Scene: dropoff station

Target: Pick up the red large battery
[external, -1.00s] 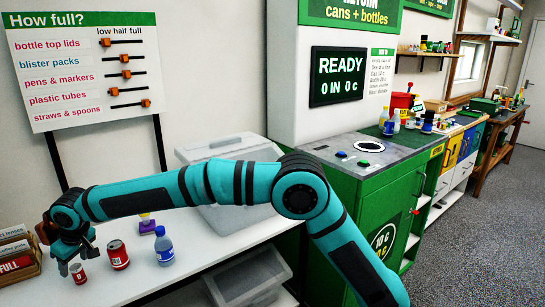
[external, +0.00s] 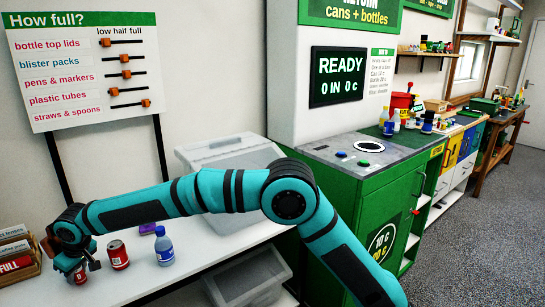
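A small red cylinder (external: 79,276), which looks like the red large battery, stands at the front left of the white counter (external: 215,248). Its lower part shows; its upper part is covered by my gripper. My gripper (external: 72,266) points down at it, with the fingers at its top. I cannot tell whether the fingers are open around it or closed on it. A larger red can (external: 118,255) stands upright just to the right, apart from the gripper.
A blue bottle (external: 164,247) stands right of the can, with a purple item (external: 148,228) behind it, partly hidden by my arm. A labelled wooden box (external: 17,268) is close on the left. A lidded grey bin (external: 233,152) stands at the back.

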